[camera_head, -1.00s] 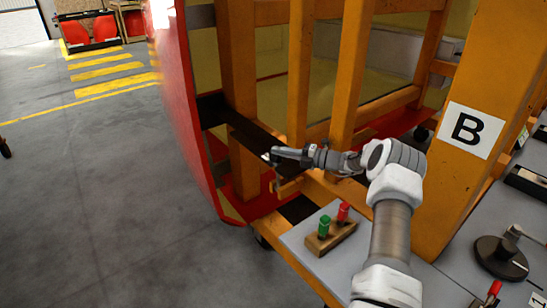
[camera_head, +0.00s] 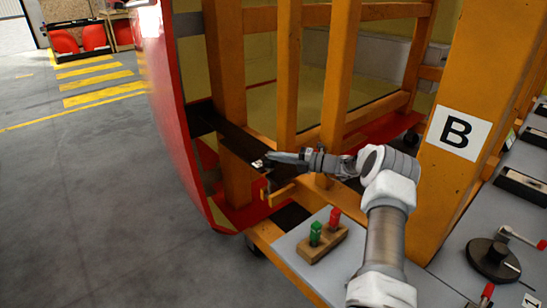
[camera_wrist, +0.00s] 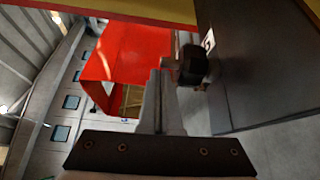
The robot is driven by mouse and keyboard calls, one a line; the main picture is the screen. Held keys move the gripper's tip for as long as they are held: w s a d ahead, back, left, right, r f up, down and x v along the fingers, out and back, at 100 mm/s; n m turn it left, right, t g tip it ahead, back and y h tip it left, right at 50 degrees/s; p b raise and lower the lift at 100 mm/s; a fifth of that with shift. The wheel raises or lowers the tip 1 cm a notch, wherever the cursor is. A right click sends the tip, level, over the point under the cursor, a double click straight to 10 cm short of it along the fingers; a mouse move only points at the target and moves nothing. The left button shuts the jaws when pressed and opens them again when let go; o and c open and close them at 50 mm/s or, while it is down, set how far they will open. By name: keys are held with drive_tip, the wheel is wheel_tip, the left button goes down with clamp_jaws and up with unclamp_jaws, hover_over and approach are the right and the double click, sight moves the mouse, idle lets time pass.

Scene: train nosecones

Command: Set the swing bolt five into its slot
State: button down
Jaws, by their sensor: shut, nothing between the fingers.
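My gripper (camera_head: 274,157) is shut and empty, beside the dark bracket arm (camera_head: 238,145) on the orange frame. In the wrist view its fingers (camera_wrist: 161,78) are together. Right next to them is a dark knob-like end (camera_wrist: 192,66), probably the swing bolt, by a small white label (camera_wrist: 208,42) whose digit is hard to read. I cannot tell whether the fingers touch it. A small metal piece (camera_head: 257,164) shows at the gripper tip in the head view. The slot cannot be made out; the dark plate (camera_wrist: 262,75) fills the wrist view's right side.
Orange posts (camera_head: 286,75) stand behind my gripper. The red nosecone shell (camera_head: 180,120) is at left. A wooden block (camera_head: 323,243) with a green and a red peg sits on the grey table below. A post marked B (camera_head: 458,132) stands right. The left floor is clear.

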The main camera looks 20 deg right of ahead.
drive_tip(key=v, duration=0.6)
drive_tip(key=shift+s+d+b, duration=0.25)
drive_tip(key=shift+d+b, duration=0.05)
drive_tip(key=shift+a, duration=0.1)
